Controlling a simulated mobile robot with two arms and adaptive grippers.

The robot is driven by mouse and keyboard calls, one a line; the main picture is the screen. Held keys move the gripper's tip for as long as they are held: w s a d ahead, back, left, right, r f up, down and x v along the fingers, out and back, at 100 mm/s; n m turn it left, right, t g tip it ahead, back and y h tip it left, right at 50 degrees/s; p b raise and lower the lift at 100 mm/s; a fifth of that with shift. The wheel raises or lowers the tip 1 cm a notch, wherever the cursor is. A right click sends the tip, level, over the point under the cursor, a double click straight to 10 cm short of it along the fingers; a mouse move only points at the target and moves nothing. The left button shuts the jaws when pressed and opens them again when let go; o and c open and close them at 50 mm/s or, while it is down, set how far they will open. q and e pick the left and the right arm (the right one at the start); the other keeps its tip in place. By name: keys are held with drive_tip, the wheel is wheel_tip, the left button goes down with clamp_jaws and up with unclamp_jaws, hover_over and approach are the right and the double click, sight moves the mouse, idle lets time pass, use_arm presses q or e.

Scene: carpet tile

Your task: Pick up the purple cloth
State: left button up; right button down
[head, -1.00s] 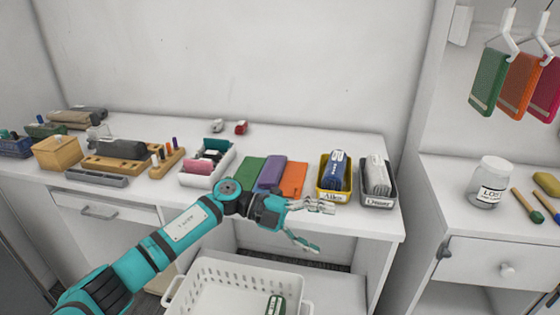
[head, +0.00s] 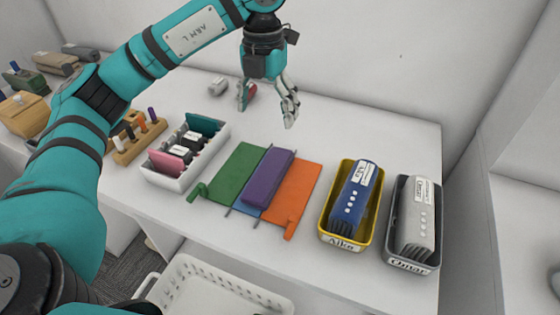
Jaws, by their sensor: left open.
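The purple cloth (head: 268,177) is a folded strip lying on the white counter, on top of a flat blue piece (head: 247,204). A green cloth (head: 233,173) lies to its left and an orange cloth (head: 295,196) to its right. My left gripper (head: 267,108) points down above the counter, beyond the far end of the purple cloth in the picture. It is open with nothing between its fingers. The purple cloth's top is in full view. My right gripper is not in view.
A yellow bin (head: 325,236) with a blue item and a grey bin (head: 434,257) with a grey item stand to the right. A white tray (head: 163,181) stands to the left. A small red object (head: 251,90) is behind my gripper. A white basket (head: 190,272) is below the front edge.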

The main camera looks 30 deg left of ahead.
use_arm(q)
approach(269, 172)
drive_tip(key=f, duration=0.2)
drive_tip(key=f+p, duration=0.1)
drive_tip(key=shift+w+a+f, duration=0.15)
drive_tip(key=shift+a, duration=0.1)
drive_tip(key=shift+f, duration=0.45)
drive_tip(key=shift+d+f+p, duration=0.1)
drive_tip(key=shift+f+p, duration=0.2)
drive_tip(key=shift+f, duration=0.1)
drive_tip(key=f, duration=0.1)
drive_tip(key=f+p, duration=0.1)
drive_tip(key=f, duration=0.1)
drive_tip(key=shift+s+d+f, duration=0.2)
drive_tip(key=shift+f, duration=0.45)
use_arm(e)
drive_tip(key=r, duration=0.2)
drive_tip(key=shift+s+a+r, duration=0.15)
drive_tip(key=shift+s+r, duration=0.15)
use_arm(q)
drive_tip(key=c, duration=1.3)
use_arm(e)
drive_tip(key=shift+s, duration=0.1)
